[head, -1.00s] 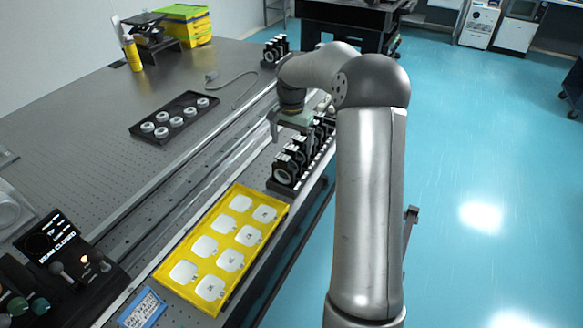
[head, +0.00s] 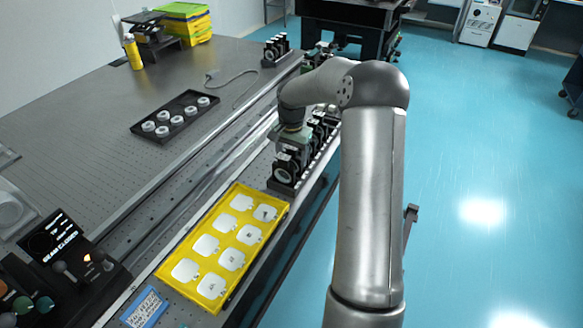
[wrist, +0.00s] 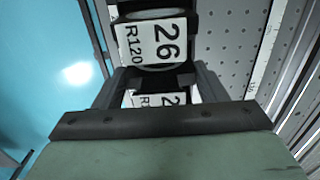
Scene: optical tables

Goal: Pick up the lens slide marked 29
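A row of black lens slides (head: 283,172) stands in a rack along the table's right edge. In the wrist view, a slide with a white label reading "26 R120" (wrist: 150,42) stands just beyond my gripper (wrist: 158,88). A nearer slide (wrist: 158,99) lies between my two fingers; its label shows only "R" and part of a "2", the rest being hidden by my gripper's body. The fingers look spread to either side of it. In the head view my gripper (head: 292,146) is down at the row, its tips partly hidden. I cannot read a 29 anywhere.
A yellow tray (head: 166,272) with several white pieces lies in front of the rack. A black tray of round white parts (head: 150,136) sits further left. A control box (head: 62,262) stands at the front left. More slides (head: 275,50) stand at the back.

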